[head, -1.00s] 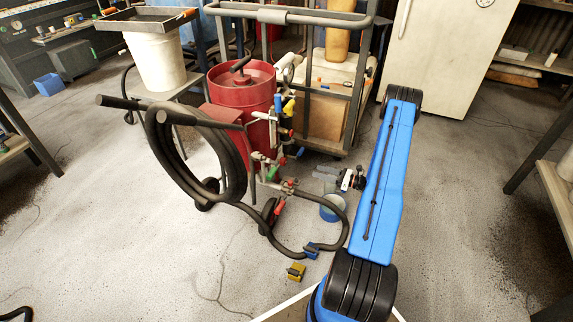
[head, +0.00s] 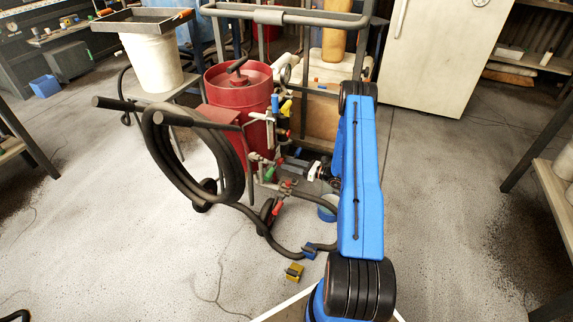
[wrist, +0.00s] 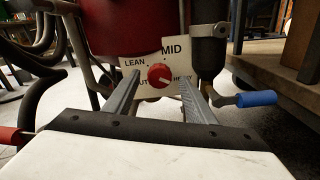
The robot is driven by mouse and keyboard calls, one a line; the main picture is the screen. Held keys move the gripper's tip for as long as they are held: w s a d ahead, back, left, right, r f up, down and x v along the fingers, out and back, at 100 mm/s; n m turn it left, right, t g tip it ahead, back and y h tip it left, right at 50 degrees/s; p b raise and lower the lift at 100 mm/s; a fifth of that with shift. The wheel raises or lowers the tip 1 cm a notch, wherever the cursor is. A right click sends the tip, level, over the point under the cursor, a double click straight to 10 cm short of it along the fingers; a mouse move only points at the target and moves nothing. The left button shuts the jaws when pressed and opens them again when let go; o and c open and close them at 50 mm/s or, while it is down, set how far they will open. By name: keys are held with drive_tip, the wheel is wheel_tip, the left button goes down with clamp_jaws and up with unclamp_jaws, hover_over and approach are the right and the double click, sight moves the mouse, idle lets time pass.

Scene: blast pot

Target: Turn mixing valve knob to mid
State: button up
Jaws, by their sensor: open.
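The mixing valve knob (wrist: 159,76) is a round red knob on a white plate (wrist: 131,65) marked LEAN, MID and HEAVY, with a fourth label partly covered at lower left. A pale mark on the knob seems to point lower right, toward HEAVY. My gripper (wrist: 160,82) is open. In the wrist view its two grey fingers appear on either side of the knob, and I cannot tell whether they touch it. In the head view my gripper (head: 297,161) is small beside the pot's piping, and the knob cannot be made out.
The red pot (head: 240,100) stands behind the knob, with a coiled dark hose (head: 195,155) at its left. A blue-handled lever (wrist: 257,98) is close to the right finger. A yellow block (head: 293,271) lies on open floor.

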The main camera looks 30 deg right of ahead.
drive_tip(key=shift+x, duration=0.95)
drive_tip(key=c, duration=1)
drive_tip(key=shift+c, duration=0.2)
drive_tip(key=shift+n, duration=0.3)
